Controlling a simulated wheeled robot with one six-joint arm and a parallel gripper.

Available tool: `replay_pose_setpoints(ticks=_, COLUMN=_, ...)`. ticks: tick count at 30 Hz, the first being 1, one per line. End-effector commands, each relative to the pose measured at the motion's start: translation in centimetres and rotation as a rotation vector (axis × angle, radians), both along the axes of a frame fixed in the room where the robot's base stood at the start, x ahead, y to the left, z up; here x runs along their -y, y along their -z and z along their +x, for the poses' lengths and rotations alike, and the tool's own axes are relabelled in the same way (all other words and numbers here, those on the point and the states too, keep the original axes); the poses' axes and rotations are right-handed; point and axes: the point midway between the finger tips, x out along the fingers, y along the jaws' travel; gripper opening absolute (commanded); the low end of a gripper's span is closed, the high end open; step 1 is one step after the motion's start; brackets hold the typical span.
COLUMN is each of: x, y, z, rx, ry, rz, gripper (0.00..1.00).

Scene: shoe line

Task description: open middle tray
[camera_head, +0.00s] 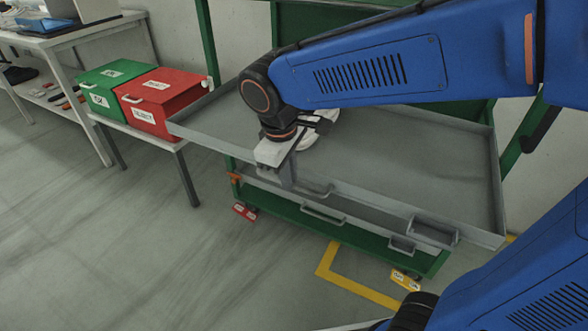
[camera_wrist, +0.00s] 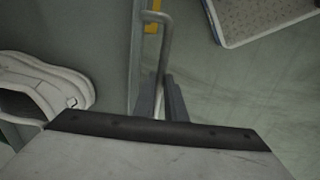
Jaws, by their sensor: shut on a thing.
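A green cart holds a wide grey tray (camera_head: 400,165) that stands pulled out toward me, with a white shoe on it, partly behind my arm. The shoe (camera_wrist: 45,88) shows at the left in the wrist view. My gripper (camera_head: 287,178) is at the tray's front edge. In the wrist view, a grey bar handle (camera_wrist: 163,45) runs between the two fingers (camera_wrist: 161,100), and the gripper is shut on it. Another tray front with a handle (camera_head: 322,216) shows lower on the cart. I cannot tell the tray levels for certain.
A green box (camera_head: 103,95) and a red box (camera_head: 160,103) stand on a low table at the left. Yellow floor tape (camera_head: 345,285) and a yellow label (camera_head: 405,281) lie by the cart. The floor at the front left is clear.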

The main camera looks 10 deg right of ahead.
Motion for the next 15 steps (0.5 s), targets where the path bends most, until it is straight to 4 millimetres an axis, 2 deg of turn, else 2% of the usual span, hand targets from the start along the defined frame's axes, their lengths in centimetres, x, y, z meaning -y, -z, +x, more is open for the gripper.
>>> replay_pose_setpoints(ticks=13, x=-0.24, y=-0.10, z=-0.19, rx=0.002, ry=0.000, rz=0.001, gripper=0.00)
replay_pose_setpoints(ticks=14, x=-0.24, y=-0.10, z=-0.19, rx=0.002, ry=0.000, rz=0.001, gripper=0.15)
replay_pose_setpoints(ticks=15, x=-0.23, y=-0.09, z=-0.19, rx=0.002, ry=0.000, rz=0.001, gripper=0.25)
